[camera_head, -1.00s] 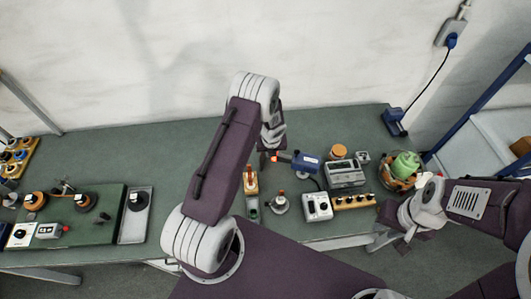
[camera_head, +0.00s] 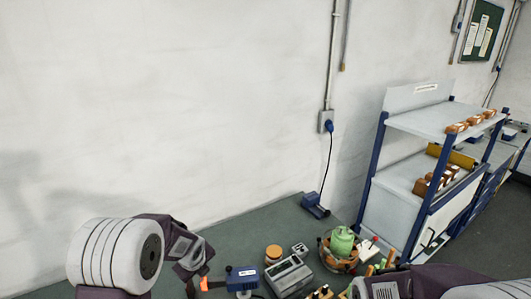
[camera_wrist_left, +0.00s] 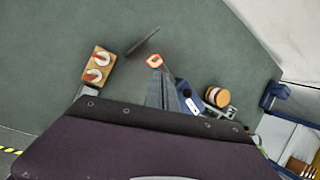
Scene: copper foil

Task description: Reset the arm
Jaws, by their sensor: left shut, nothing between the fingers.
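My left arm comes in from the left in the head view, its large white joint low in the picture. My left gripper (camera_head: 190,287) hangs beside the orange tip of a blue tool (camera_head: 242,278), partly cut off by the bottom edge. In the left wrist view, the gripper fingers (camera_wrist_left: 160,92) are together and empty, above the green bench and beside the blue tool (camera_wrist_left: 187,95). I cannot tell whether they touch it. My right arm (camera_head: 430,280) shows at the lower right; its gripper is out of view.
A grey meter box (camera_head: 288,275), an orange-lidded jar (camera_head: 273,254) and a bowl with a green spool (camera_head: 341,241) crowd the bench. A wooden block with two knobs (camera_wrist_left: 98,66) stands left in the wrist view. A blue-framed shelf (camera_head: 430,118) stands at the right.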

